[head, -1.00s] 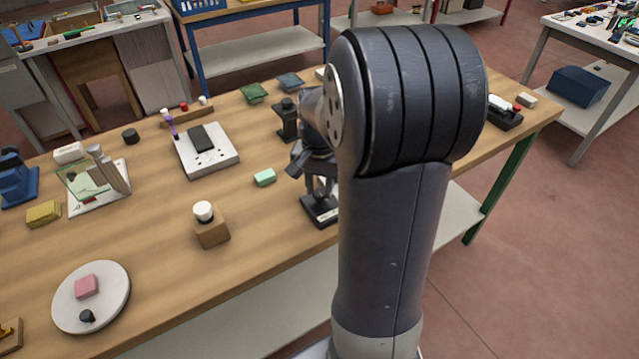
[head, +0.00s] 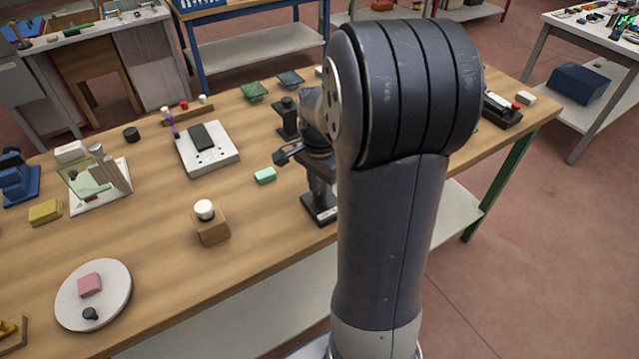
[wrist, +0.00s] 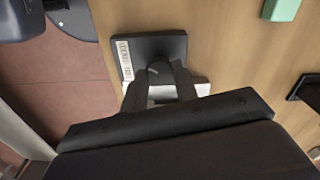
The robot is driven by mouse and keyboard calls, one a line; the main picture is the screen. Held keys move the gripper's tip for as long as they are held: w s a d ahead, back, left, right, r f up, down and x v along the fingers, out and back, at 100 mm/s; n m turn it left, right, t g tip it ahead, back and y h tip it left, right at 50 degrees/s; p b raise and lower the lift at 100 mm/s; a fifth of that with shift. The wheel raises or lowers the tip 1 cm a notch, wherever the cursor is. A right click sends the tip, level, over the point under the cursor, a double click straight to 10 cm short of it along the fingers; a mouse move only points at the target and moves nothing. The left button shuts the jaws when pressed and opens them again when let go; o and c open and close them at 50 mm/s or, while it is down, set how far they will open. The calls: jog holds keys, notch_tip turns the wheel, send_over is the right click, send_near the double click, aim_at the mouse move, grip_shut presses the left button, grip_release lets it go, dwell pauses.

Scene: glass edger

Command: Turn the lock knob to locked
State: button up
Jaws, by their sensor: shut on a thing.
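A black lock unit with a flat base (head: 321,212) and a pale label stands near the front edge of the workbench. Its base also shows in the wrist view (wrist: 176,47), with a printed label at its left. My gripper (wrist: 160,76) is directly over this unit, with its two dark fingers closed in on a small grey part, the lock knob (wrist: 159,68). The fingers hide most of the knob, so I cannot read its setting. A white piece of the unit shows behind and beside the fingers. In the head view my arm covers part of the unit.
A green block (head: 265,175) lies left of the lock unit. A wooden block with a white knob (head: 210,227) and a white plate with a black pad (head: 226,158) are farther left. A black post fixture (head: 287,118) stands behind. Bare bench lies between them.

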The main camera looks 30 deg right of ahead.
aim_at(319, 191)
jog(key=o, duration=1)
notch_tip(319, 191, up, 11)
jog(key=shift+f, duration=0.1)
dwell(0.3)
notch_tip(319, 191, down, 11)
jog(key=shift+r, duration=0.1)
dwell(0.4)
jog(key=shift+n, duration=0.3)
